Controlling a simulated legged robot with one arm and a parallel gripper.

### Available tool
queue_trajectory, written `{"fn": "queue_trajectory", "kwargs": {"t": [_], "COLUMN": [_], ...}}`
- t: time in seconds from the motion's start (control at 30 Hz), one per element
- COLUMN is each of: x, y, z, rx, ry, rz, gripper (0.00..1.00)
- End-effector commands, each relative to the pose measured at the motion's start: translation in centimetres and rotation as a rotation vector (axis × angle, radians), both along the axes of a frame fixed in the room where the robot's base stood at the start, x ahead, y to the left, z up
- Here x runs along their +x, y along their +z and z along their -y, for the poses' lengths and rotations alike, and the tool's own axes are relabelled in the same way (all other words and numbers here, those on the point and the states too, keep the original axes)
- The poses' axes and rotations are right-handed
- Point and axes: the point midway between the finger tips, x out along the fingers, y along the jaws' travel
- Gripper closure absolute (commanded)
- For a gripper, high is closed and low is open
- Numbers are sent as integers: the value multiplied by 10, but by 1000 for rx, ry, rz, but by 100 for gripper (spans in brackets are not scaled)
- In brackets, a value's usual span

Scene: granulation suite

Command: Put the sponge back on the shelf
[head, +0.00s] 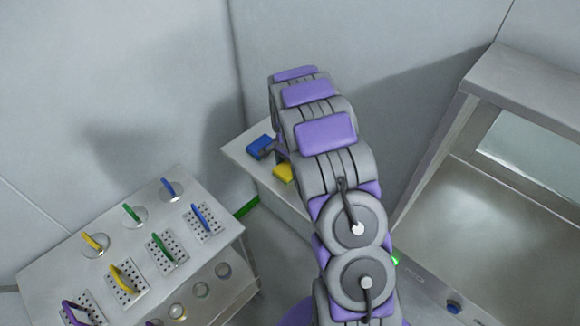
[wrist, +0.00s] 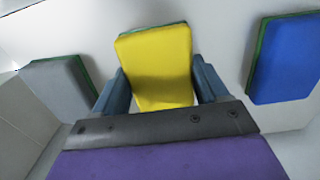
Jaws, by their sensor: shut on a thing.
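A yellow sponge (wrist: 158,60) with a green edge sits between the two blue-grey fingers of my gripper (wrist: 160,82), which is shut on it. The yellow sponge (head: 283,174) also shows in the head view, beside my arm and over the pale shelf (head: 240,150). I cannot tell whether it touches the shelf. A blue sponge (wrist: 288,58) is right of the gripper in the wrist view; it shows left of the yellow one in the head view (head: 259,147). A grey sponge (wrist: 60,88) is left of the gripper. My arm hides part of the shelf in the head view.
A metal rack (head: 190,262) with coloured-handled perforated tools stands at the lower left. A steel cabinet or hood (head: 490,200) with an open bay stands at the right. Walls close off the back behind the shelf.

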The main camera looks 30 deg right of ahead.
Motion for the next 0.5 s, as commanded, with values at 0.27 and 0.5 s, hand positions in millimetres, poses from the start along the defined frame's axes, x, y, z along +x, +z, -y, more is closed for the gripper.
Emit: {"fn": "queue_trajectory", "kwargs": {"t": [0.27, 0.5], "x": [-1, -1], "y": [-2, -2], "z": [5, 7], "rx": [9, 11], "ry": [0, 0], "rz": [-5, -5], "gripper": [13, 0]}}
